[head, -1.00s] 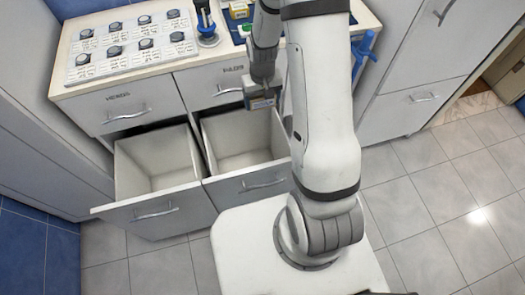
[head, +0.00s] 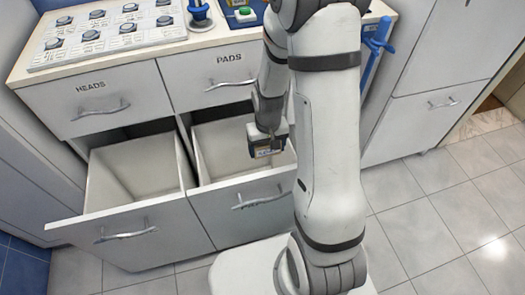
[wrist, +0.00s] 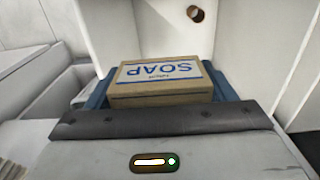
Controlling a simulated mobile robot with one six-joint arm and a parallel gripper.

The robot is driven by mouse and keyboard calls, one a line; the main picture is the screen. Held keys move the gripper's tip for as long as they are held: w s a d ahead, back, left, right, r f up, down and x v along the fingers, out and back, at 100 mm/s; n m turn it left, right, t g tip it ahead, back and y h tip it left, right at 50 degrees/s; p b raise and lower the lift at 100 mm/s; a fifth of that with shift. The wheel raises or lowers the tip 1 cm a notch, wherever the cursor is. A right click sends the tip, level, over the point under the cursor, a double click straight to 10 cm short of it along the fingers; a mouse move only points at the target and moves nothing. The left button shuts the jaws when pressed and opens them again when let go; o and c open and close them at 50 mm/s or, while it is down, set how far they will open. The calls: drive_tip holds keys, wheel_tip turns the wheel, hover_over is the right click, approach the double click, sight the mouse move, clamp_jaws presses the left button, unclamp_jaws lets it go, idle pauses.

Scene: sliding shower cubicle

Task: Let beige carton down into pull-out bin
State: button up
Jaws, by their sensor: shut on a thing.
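My gripper (head: 265,147) is shut on the beige carton (wrist: 163,78), which has blue "SOAP" lettering. In the wrist view the carton sits between blue jaws, its lettering upside down. In the head view only a small part of the carton (head: 264,153) shows between the dark jaws. The gripper hangs at the opening of the right pull-out bin (head: 222,203), under the drawer marked PADS. The bin is open, and its pale inside shows left of the gripper. I cannot tell how deep the carton is. My arm hides the bin's right side.
A second pull-out bin (head: 110,228) stands open on the left, under the HEADS drawer (head: 95,100). The counter above holds a white board (head: 105,35) with several dark knobs. A blue tap-like fitting (head: 376,40) sticks out right of the counter. Tiled floor (head: 430,220) is clear on the right.

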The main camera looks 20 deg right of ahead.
wheel_tip(320, 180, down, 8)
drive_tip(key=b, duration=0.6)
drive_tip(key=shift+r, duration=0.1)
drive_tip(key=o, duration=1)
drive_tip(key=shift+r, duration=0.1)
wheel_tip(320, 180, up, 8)
drive_tip(key=p, duration=0.3)
